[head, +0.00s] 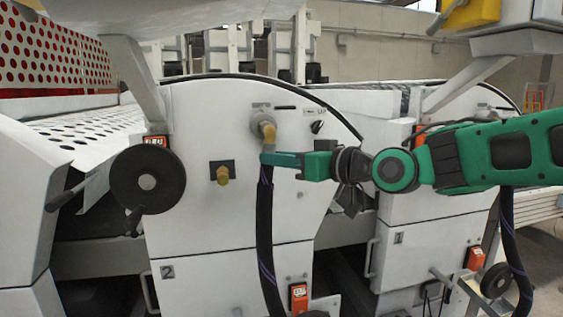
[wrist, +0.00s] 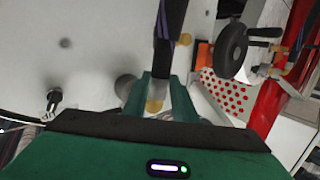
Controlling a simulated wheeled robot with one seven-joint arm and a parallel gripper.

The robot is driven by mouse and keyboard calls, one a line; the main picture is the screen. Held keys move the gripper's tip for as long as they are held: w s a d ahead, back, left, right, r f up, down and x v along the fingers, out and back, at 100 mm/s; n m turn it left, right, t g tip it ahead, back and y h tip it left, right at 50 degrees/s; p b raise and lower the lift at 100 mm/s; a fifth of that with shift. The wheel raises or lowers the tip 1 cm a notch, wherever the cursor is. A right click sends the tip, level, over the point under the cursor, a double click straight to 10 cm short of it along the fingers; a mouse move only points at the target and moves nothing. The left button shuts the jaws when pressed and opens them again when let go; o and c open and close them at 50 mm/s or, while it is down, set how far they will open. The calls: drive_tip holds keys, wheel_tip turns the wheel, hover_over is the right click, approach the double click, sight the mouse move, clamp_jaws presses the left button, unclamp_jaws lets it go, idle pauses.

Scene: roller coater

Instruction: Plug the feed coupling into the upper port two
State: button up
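The feed coupling (head: 268,132) is a brass elbow on the end of a black hose (head: 265,235) that hangs down the white panel marked 2. It is at the grey round upper port (head: 261,107); I cannot tell whether it is seated or just in front. My gripper (head: 268,159) reaches in from the right, its green fingers around the coupling's lower end, just above the hose. In the wrist view the fingers (wrist: 160,82) close on either side of the coupling, with its brass end (wrist: 155,104) between them.
A second brass fitting (head: 222,175) sits on a dark plate, lower left of the upper port. A black handwheel (head: 147,180) sticks out at the left. Panel 1 (head: 405,237) stands to the right behind my arm. Bare white panel lies below the fitting.

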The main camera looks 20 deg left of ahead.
drive_tip(key=o, duration=0.4)
drive_tip(key=shift+o, duration=0.2)
drive_tip(key=shift+d, duration=0.1)
drive_tip(key=f+v, duration=0.1)
drive_tip(key=v, duration=0.9)
drive_tip(key=shift+d+r, duration=0.3)
drive_tip(key=shift+r, duration=0.15)
